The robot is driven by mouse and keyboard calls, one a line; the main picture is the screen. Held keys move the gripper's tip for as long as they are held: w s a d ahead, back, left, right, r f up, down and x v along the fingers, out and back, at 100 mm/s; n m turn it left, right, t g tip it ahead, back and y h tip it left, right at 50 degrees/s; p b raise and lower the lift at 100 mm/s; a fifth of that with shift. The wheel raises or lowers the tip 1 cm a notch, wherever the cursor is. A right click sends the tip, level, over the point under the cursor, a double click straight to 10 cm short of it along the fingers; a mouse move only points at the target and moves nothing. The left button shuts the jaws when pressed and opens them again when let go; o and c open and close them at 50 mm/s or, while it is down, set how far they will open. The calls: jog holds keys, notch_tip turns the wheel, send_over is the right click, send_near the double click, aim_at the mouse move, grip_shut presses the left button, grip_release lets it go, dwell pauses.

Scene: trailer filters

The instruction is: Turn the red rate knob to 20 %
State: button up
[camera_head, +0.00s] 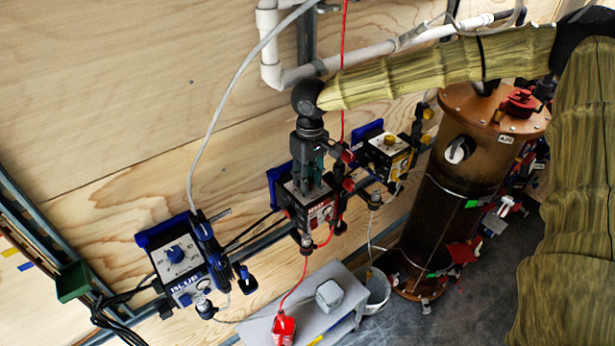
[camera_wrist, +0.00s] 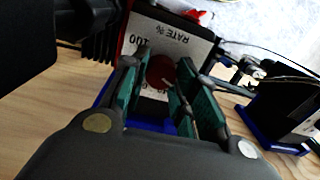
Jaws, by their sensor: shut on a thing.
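The red rate knob (camera_wrist: 161,72) shows in the wrist view between my fingers, on a white dial plate (camera_wrist: 150,40) marked "RATE %" with "100" readable. The knob's pointer setting is too small to tell. My gripper (camera_wrist: 168,88) has its green finger pads on either side of the knob and is shut on it. In the head view my gripper (camera_head: 312,180) reaches down onto the red pump unit (camera_head: 318,215), and hides the knob there.
A blue pump unit (camera_head: 180,262) stands to the left and a yellow one (camera_head: 388,150) to the right. A brown tank (camera_head: 450,200) stands further right. A red line hangs close behind my gripper.

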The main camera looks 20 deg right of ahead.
jog(key=o, duration=1)
jog(key=shift+r, duration=0.15)
jog(key=shift+w+d+r, duration=0.1)
jog(key=shift+d+r, duration=0.05)
jog(key=shift+r, duration=3.45)
